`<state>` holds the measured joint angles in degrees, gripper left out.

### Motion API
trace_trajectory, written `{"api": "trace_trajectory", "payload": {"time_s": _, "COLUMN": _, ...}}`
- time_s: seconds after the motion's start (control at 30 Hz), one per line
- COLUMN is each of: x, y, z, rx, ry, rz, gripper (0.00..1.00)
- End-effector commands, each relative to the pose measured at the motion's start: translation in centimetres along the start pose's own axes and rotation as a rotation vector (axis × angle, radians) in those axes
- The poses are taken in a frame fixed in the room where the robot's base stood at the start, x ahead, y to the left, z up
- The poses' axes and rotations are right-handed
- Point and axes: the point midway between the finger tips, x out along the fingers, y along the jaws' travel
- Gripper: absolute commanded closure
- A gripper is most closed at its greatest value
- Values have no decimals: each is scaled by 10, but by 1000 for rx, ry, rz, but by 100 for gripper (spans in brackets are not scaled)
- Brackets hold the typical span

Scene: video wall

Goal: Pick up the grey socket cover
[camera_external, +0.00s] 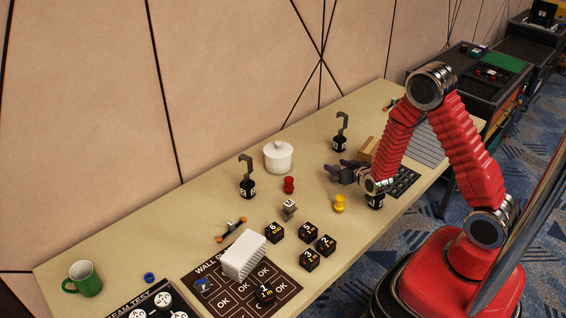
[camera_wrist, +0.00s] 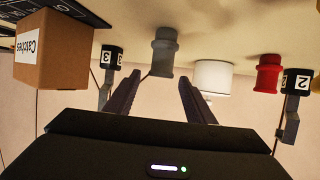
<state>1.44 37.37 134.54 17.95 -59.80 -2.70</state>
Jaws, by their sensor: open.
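The grey socket cover (camera_wrist: 163,55) is a peg-like piece with a wider flange, in the wrist view, where the table appears at the top. It lies just beyond the tips of my gripper (camera_wrist: 158,84), roughly between the two fingers and apart from them. My gripper is open and empty. In the outside view my gripper (camera_external: 346,172) is low over the table's middle right; the grey cover cannot be told apart from the dark fingers there.
A red piece (camera_external: 289,185), yellow piece (camera_external: 339,203) and white lidded pot (camera_external: 278,157) stand nearby. Hooked weights (camera_external: 340,138) (camera_external: 247,184) stand toward the wall. A cardboard box (camera_wrist: 55,55) shows at left in the wrist view. Several black cubes (camera_external: 308,232) lie left of my gripper.

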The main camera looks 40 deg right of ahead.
Motion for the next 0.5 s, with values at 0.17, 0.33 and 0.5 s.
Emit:
{"api": "trace_trajectory", "payload": {"time_s": 0.17, "x": 7, "y": 0, "z": 17, "rx": 0, "ry": -2, "rz": 0, "gripper": 51}}
{"api": "trace_trajectory", "payload": {"time_s": 0.33, "x": 11, "y": 0, "z": 27, "rx": 1, "ry": -1, "rz": 1, "gripper": 51}}
{"api": "trace_trajectory", "payload": {"time_s": 0.5, "x": 12, "y": 0, "z": 28, "rx": 1, "ry": 0, "rz": 0, "gripper": 51}}
